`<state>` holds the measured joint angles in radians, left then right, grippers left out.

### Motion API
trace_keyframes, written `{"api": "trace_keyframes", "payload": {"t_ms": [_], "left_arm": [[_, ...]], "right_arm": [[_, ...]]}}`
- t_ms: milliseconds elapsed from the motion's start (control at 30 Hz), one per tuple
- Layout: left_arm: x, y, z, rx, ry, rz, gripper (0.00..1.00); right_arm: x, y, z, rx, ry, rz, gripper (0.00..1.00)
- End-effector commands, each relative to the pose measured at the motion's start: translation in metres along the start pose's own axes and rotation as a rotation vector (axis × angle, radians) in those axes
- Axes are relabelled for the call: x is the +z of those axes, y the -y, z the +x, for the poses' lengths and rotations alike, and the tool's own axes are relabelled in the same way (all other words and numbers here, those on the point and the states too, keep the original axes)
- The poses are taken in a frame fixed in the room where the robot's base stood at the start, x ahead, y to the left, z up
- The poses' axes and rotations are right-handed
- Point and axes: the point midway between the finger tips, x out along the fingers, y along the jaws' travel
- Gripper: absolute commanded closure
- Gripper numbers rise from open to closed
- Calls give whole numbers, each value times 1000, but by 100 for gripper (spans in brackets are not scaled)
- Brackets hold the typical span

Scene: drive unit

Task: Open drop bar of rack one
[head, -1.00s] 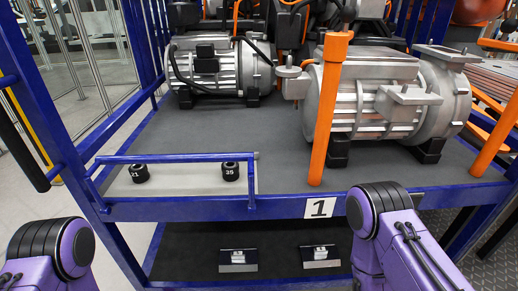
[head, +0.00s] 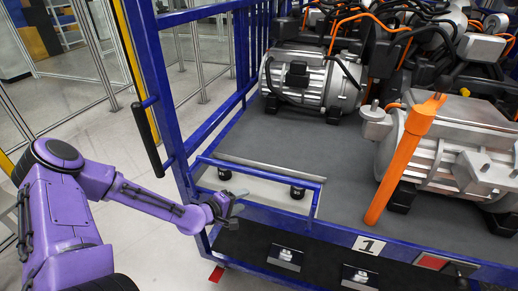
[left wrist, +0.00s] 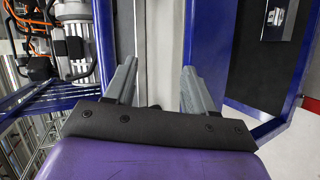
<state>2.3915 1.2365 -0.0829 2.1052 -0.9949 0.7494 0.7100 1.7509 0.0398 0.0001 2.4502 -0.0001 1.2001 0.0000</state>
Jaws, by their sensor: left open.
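Rack one is a blue-framed rack (head: 150,62) with a white label "1" (head: 368,245) on its front edge. A low blue bar (head: 262,174) runs above the front left corner of its shelf, over a pale strip. My left gripper (head: 236,203) is open just in front of this bar's left part, its fingers pointing toward the rack. In the left wrist view the fingers (left wrist: 155,85) are spread with a pale surface and blue rails beyond them. No grip on the bar is visible. My right gripper is not in view.
Silver motors (head: 312,84) stand on the dark grey shelf (head: 290,140). An orange post (head: 403,160) leans up at the front right. Small black round parts (head: 297,191) sit near the low bar. Open floor lies left of the rack.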

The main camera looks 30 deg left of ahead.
Motion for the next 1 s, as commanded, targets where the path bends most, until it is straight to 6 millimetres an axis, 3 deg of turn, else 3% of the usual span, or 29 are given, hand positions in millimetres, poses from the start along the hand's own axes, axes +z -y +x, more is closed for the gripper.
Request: {"api": "trace_keyframes", "payload": {"t_ms": [33, 167, 367, 467, 600, 800, 1000], "left_arm": [[-11, -36, -9, 63, -7, -45, 46], [-24, -62, -13, 152, -2, -100, 46], [-28, -58, 1, 171, 1, -108, 46], [-25, -55, 19, 170, 4, -106, 46], [-24, -63, 47, 166, 6, -105, 46], [-27, -77, 79, 168, 1, -107, 46], [-26, -81, 92, 172, 2, -112, 46]], "right_arm": [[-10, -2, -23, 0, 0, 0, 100], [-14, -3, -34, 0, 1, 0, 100], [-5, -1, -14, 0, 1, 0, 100], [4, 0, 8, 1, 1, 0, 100], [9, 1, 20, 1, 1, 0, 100], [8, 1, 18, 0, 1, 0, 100], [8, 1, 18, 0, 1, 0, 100]]}}
